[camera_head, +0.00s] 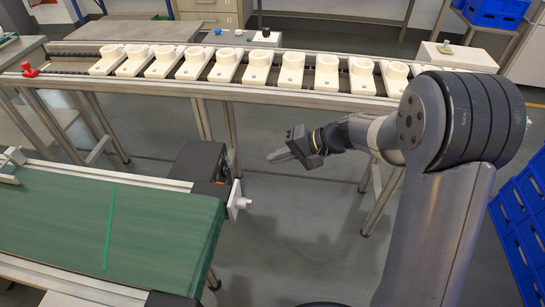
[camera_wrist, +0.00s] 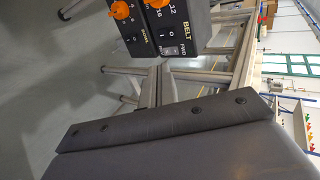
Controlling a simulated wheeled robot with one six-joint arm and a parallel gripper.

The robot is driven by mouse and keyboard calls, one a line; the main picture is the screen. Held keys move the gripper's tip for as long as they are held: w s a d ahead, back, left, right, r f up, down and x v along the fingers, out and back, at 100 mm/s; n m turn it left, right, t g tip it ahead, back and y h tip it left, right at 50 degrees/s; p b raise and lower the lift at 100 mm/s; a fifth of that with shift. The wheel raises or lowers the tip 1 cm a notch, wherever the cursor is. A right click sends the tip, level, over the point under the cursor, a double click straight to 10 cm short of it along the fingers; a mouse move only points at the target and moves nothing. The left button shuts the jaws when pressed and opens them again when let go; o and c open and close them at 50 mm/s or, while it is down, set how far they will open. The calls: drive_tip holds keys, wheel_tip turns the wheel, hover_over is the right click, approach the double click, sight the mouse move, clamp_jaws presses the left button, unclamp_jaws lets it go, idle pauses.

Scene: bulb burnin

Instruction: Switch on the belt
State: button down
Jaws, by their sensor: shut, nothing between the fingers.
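The green belt (camera_head: 60,205) lies at the lower left of the head view, with a bright green line across it. A dark control box (camera_head: 200,160) stands at its far right corner. In the wrist view, the box's panel (camera_wrist: 160,24) appears at the top, turned sideways. It has orange knobs (camera_wrist: 121,10), the word BELT and a small switch (camera_wrist: 169,49) marked 0 and FWD; I cannot tell the switch's position. My gripper (camera_head: 273,156) is shut and empty, to the right of the box and apart from it. Its fingertips point left in the head view.
A long conveyor (camera_head: 165,88) with a row of cream holders (camera_head: 257,66) runs across the back. A red piece (camera_head: 30,70) sits at its left end. Blue crates (camera_head: 522,225) stand at the right. A white fitting (camera_head: 237,202) projects from the belt's end. Open floor lies below my gripper.

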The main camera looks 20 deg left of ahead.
drive_tip(key=shift+f, duration=0.1)
drive_tip(key=f+b, duration=0.1)
drive_tip(key=b, duration=0.2)
drive_tip(key=shift+d+f, duration=0.1)
drive_tip(key=shift+f, duration=0.1)
drive_tip(key=shift+r, duration=0.1)
drive_tip(key=b, duration=0.3)
approach(225, 170)
drive_tip(key=f+x, duration=0.1)
drive_tip(key=x, duration=0.6)
drive_tip(key=shift+d+f, duration=0.15)
drive_tip(key=shift+d, duration=0.2)
